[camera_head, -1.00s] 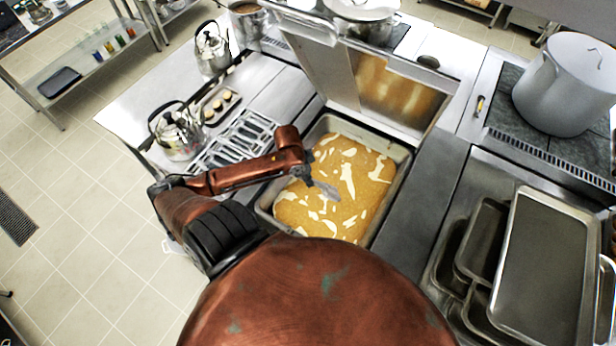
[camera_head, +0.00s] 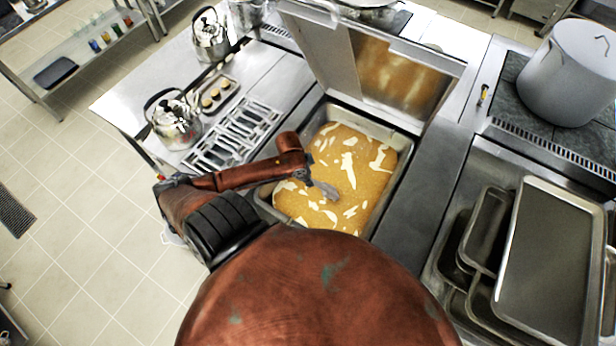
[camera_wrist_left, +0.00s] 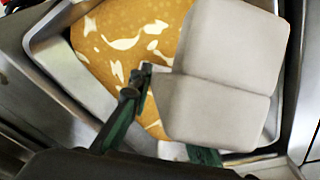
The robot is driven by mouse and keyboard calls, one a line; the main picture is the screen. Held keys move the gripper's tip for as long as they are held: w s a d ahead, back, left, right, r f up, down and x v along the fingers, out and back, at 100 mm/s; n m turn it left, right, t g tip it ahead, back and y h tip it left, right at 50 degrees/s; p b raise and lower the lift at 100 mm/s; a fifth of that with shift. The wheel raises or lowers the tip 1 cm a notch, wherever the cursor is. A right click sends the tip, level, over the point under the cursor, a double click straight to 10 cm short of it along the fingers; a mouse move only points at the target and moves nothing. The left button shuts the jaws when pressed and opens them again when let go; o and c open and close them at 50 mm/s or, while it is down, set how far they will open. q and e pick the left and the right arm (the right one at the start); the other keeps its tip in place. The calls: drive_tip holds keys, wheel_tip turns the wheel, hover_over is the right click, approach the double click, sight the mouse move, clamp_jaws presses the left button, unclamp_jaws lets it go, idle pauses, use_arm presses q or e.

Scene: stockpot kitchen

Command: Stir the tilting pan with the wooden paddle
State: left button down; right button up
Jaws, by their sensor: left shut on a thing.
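The tilting pan (camera_head: 404,163) is open, with its lid raised behind it. It holds an orange-brown food (camera_head: 345,200) with pale streaks. My left gripper (camera_head: 309,183) is over the pan's left part. In the left wrist view its dark and green fingers are shut on a pale grey, block-shaped thing (camera_wrist_left: 225,60), which I take to be the paddle. No wood grain shows on it. A small grey piece (camera_head: 326,191) shows beside the gripper in the head view; whether it touches the food is unclear. My right gripper is out of view.
Kettles (camera_head: 174,122) and a small tray of round pieces (camera_head: 217,94) stand left of the pan. A large stockpot (camera_head: 568,75) stands at the back right. Metal trays (camera_head: 550,250) lie at the right. The raised lid (camera_head: 398,80) closes off the pan's far side.

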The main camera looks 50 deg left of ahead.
use_arm(q)
drive_tip(key=s+b+x, duration=0.1)
drive_tip(key=b+x, duration=0.1)
drive_tip(key=x, duration=0.4)
drive_tip(key=shift+a+f+b, duration=0.3)
drive_tip(key=shift+f, duration=0.25)
drive_tip(key=shift+s, duration=0.2)
